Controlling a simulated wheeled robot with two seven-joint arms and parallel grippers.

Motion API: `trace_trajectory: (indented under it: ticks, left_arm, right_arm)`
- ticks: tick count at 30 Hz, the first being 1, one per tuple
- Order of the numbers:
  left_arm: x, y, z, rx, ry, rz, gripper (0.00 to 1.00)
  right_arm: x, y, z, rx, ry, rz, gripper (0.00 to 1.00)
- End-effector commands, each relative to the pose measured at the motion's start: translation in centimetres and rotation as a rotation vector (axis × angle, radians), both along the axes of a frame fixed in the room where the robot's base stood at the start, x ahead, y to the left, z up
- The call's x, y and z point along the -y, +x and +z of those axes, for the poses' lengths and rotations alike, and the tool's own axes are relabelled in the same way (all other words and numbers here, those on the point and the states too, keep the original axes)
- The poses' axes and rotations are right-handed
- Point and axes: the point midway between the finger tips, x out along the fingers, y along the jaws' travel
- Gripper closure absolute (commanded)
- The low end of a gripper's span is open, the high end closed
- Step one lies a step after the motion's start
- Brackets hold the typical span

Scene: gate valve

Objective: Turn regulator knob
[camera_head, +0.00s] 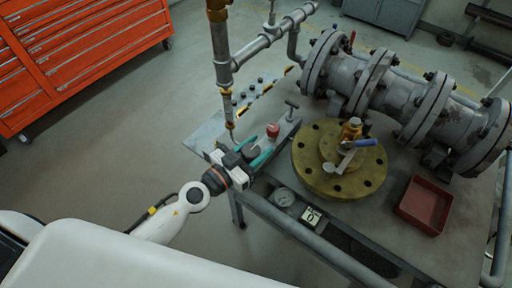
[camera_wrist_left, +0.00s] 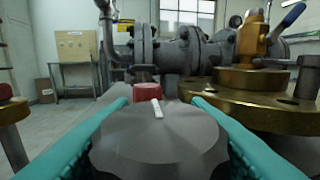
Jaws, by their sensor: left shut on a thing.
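The regulator knob (camera_wrist_left: 158,140) is a grey, scalloped disc with a short white pointer mark. In the left wrist view it fills the lower middle, its mark leaning slightly left of straight away from me. My left gripper (camera_head: 250,151) has its two teal fingers on either side of the knob and is shut on it. In the head view the knob (camera_head: 253,150) is small and partly hidden by the fingers. My right gripper is in neither view.
A red cap (camera_head: 273,130) stands just beyond the knob. A vertical pipe (camera_head: 222,70) rises close to my left gripper. A brass flange (camera_head: 338,180) with a blue-handled valve, a red tray (camera_head: 424,205) and large grey flanged pipework (camera_head: 400,90) occupy the bench to the right.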

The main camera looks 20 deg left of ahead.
Motion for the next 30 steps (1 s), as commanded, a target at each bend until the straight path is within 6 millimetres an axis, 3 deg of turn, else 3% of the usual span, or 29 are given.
trace_trajectory:
  ticks: [14, 30]
  left_arm:
    - [0.1, -0.1, -0.1, 0.004, 0.002, -0.135, 0.8]
    - [0.5, -0.5, 0.2, 0.002, 0.005, -0.615, 0.8]
  right_arm:
    - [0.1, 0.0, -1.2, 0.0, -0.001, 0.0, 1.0]
    - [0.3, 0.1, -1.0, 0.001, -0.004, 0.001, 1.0]
